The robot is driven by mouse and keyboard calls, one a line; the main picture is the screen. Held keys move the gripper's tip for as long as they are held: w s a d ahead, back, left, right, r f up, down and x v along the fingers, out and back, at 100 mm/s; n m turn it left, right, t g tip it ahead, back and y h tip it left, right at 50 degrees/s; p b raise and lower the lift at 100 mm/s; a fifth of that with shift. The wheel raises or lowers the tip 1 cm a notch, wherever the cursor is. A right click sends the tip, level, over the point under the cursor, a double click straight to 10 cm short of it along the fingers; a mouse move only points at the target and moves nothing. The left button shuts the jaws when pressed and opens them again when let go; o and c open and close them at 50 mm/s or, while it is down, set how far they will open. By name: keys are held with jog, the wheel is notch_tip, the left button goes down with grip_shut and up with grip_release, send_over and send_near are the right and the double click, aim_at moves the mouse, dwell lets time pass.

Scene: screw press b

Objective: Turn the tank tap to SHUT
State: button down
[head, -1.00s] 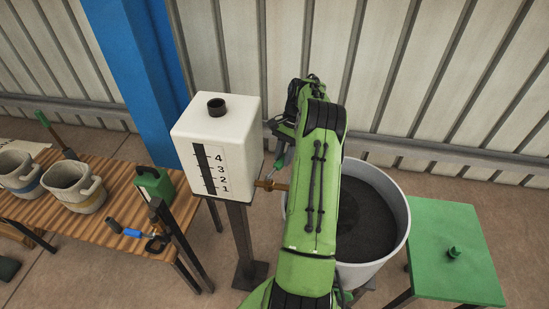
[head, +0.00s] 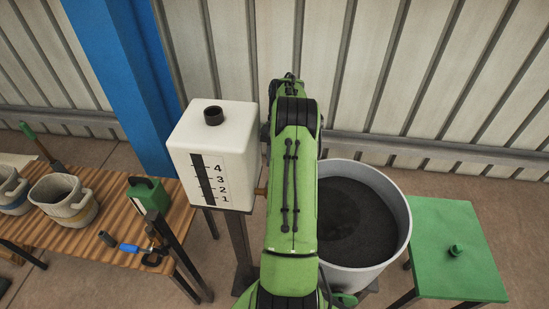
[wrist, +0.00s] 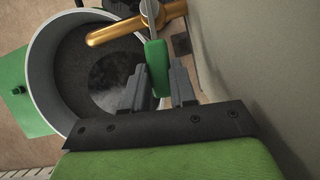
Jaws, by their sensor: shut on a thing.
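The white tank (head: 230,140) has a dark level strip numbered 1 to 4. Its brass tap (head: 261,191) is mostly hidden behind my arm in the head view. In the wrist view the brass tap pipe (wrist: 112,33) runs across the top, with a green-handled lever (wrist: 157,62) hanging from it. My gripper (wrist: 160,82) has one grey finger on each side of the green handle and is shut on it. My gripper is hidden by my arm in the head view. No SHUT mark is visible.
A pale round tub (head: 402,238) with dark contents stands right of my arm, below the tap. A green table (head: 470,280) is at right. A wooden bench (head: 100,235) at left holds pots, a green can (head: 150,196) and tools. A blue post (head: 125,80) stands behind.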

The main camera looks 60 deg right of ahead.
jog(key=shift+d+r, duration=0.1)
jog(key=c, duration=0.9)
grip_release()
jog(key=v, duration=0.7)
jog(key=shift+r+p, duration=0.2)
jog(key=shift+p, duration=0.15)
